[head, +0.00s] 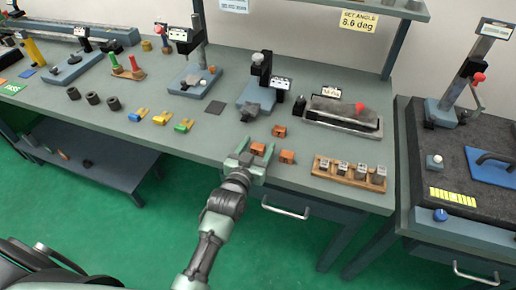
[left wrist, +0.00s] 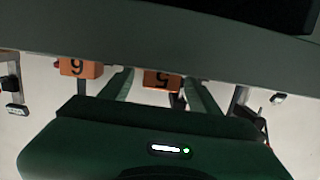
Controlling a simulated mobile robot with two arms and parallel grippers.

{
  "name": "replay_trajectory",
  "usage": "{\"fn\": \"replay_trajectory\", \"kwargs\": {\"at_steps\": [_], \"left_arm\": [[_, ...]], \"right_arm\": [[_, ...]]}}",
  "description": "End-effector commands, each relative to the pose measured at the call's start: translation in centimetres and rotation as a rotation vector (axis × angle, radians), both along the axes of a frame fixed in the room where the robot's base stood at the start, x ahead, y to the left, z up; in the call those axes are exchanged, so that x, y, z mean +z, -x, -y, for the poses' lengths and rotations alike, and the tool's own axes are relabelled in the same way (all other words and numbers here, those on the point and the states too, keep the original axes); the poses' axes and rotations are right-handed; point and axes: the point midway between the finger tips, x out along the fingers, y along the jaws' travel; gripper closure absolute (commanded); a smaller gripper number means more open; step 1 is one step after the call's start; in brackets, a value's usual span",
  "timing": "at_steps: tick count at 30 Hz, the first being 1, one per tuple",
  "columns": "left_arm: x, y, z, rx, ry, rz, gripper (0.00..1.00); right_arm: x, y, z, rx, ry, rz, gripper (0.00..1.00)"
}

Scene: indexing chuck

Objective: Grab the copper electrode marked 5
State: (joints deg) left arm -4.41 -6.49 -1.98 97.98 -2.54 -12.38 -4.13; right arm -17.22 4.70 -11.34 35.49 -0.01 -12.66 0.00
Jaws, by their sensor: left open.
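The copper electrode marked 5 (left wrist: 161,80) shows in the left wrist view between the two fingers of my left gripper (left wrist: 163,88), its digit upside down. In the head view this orange-brown block (head: 257,149) sits on the grey-green bench near the front edge, between the fingertips of my left gripper (head: 253,151). The fingers are open, with a gap beside the block. A second copper block (head: 287,157) lies just right of the gripper; in the left wrist view a block (left wrist: 81,68) bears a 6 or 9. A third copper block (head: 279,131) lies behind. My right gripper is not in view.
A wooden rack (head: 349,175) with several grey metal blocks stands right of the electrodes. A dark stand (head: 257,88) and a grey vise-like fixture (head: 343,113) stand behind. Coloured blocks (head: 161,118) lie to the left. The bench's front edge is close.

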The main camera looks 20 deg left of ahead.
Motion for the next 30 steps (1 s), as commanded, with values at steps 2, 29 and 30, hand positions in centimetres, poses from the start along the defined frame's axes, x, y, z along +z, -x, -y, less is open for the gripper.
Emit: {"fn": "replay_trajectory", "kwargs": {"at_steps": [2, 29, 30], "left_arm": [[0.0, 0.0, 0.0, 0.000, 0.000, 0.000, 0.47], [5.7, -0.1, 0.0, 0.000, 0.000, 0.012, 1.00], [7.0, 0.0, 0.0, 0.000, 0.000, 0.013, 1.00]], "right_arm": [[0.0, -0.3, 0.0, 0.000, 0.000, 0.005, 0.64], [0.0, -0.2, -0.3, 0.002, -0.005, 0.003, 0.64], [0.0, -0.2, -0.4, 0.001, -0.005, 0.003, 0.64]]}}
